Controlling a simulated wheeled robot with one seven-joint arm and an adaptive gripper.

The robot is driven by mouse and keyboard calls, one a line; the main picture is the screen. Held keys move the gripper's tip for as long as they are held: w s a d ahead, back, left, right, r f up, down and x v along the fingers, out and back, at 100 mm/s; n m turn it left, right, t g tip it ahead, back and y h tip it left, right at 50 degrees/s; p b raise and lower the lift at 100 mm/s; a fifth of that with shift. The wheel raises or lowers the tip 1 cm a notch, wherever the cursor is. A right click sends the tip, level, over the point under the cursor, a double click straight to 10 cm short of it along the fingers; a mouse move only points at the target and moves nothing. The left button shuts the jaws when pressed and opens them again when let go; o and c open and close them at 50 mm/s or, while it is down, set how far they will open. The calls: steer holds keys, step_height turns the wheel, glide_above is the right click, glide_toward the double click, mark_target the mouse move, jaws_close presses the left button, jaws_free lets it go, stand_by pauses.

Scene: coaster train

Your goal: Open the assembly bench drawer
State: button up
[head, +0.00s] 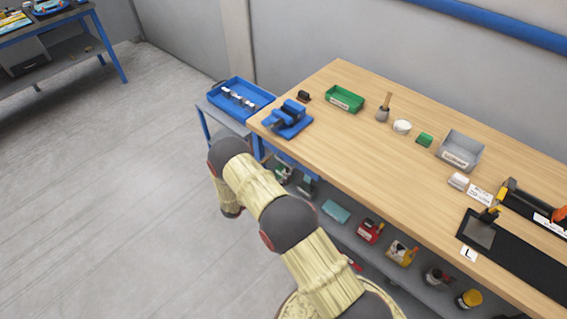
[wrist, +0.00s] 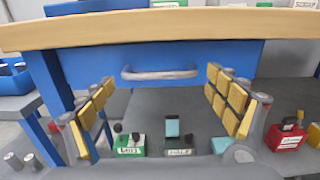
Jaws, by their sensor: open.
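The assembly bench (head: 345,150) has a light wooden top and blue legs. Its blue drawer front (wrist: 205,58) is under the tabletop edge in the wrist view, with a grey bar handle (wrist: 160,74) across its middle. The drawer front appears flush under the top. My gripper (wrist: 160,105) is open, with yellow-padded fingers on either side of the handle in the picture. The fingers do not touch the handle, and nothing is between them. In the head view my arm hides the gripper and most of the drawer.
A blue vise (head: 287,122) sits at the bench's left corner, and a blue tray (head: 240,97) stands on a side stand beyond it. The lower shelf (wrist: 215,120) holds several small bins and bottles. Floor to the left (head: 110,200) is clear.

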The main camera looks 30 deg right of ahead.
steer(key=shift+x, duration=1.5)
steer(key=shift+c, duration=0.7)
steer(key=c, duration=1.1)
steer(key=shift+c, duration=0.6)
steer(key=shift+s, duration=0.1)
steer(key=b+v, duration=0.3)
steer(key=v, duration=2)
steer(key=shift+d, duration=0.1)
steer(key=o, duration=1.4)
steer(key=shift+c, duration=0.2)
